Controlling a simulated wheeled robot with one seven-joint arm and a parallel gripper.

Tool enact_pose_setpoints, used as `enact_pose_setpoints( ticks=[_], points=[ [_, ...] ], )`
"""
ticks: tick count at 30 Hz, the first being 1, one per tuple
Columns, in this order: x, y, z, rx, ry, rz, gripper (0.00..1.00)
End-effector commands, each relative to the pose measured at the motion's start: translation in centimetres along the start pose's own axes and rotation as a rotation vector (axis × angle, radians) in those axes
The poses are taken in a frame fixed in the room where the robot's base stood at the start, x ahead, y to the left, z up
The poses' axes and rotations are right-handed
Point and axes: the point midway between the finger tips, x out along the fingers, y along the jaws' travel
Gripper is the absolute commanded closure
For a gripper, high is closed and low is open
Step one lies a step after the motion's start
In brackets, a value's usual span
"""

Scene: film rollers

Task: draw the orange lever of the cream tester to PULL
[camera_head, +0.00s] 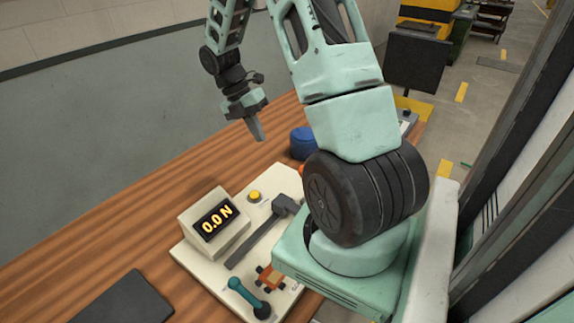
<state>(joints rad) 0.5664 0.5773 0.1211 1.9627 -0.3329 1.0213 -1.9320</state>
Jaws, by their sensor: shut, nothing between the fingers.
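The cream tester (187,258) lies on the wooden table, with a box whose display (215,222) reads 0.0 N. A yellow button (254,196) and a dark grey rail (256,241) are on its plate. A teal lever (244,292) is at its near end, beside a small orange piece with dark ends (270,279). A sliver of orange (302,170) shows at the edge of my arm; I cannot tell whether it is the orange lever. No PULL mark is readable. My gripper (259,136) is shut and empty, pointing down, beyond the tester and apart from it.
My arm hides the tester's right side. A blue round object (303,142) stands on the table beyond the tester. A dark flat pad (124,299) lies at the near left. The table (135,243) is bare to the tester's left. A grey wall (90,130) runs behind.

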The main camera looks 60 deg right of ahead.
Motion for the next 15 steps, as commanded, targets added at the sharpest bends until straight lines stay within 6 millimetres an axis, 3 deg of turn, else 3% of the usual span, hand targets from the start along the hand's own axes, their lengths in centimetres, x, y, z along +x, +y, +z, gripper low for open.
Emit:
enact_pose_setpoints(
  ticks=[4,15],
  points=[
    [0.93,-0.57,1.67,-0.037,0.009,-0.018,1.00],
    [1.03,-0.63,1.74,-0.042,0.010,-0.019,1.00]
  ],
)
